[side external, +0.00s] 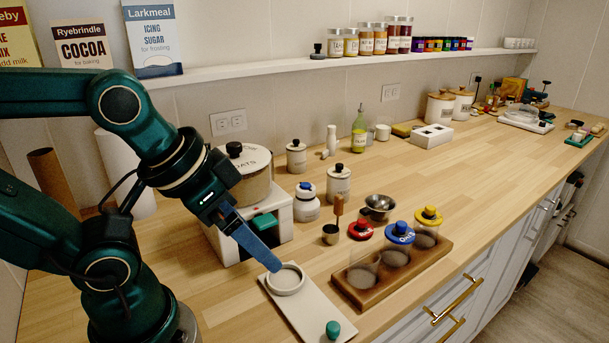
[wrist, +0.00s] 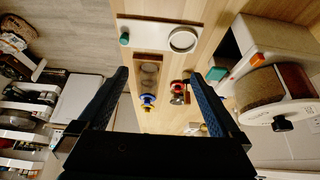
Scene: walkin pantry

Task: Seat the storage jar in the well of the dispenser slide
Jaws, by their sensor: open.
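The dispenser slide (side external: 308,311) is a pale plate with a raised round well (side external: 285,279) and a green knob (side external: 333,329). The well looks empty. In the wrist view the slide (wrist: 155,32) lies at the top, with its well (wrist: 183,39) on the right. My gripper (side external: 272,265) is open, its blue fingers pointing down close to the well. In the wrist view nothing is between the fingertips (wrist: 159,74). I cannot tell which is the storage jar.
A white dispenser (side external: 283,227) with a large oats container (side external: 256,184) stands behind my gripper. A white jar (side external: 306,207), a small cup (side external: 331,234) and a metal bowl (side external: 379,203) stand further back.

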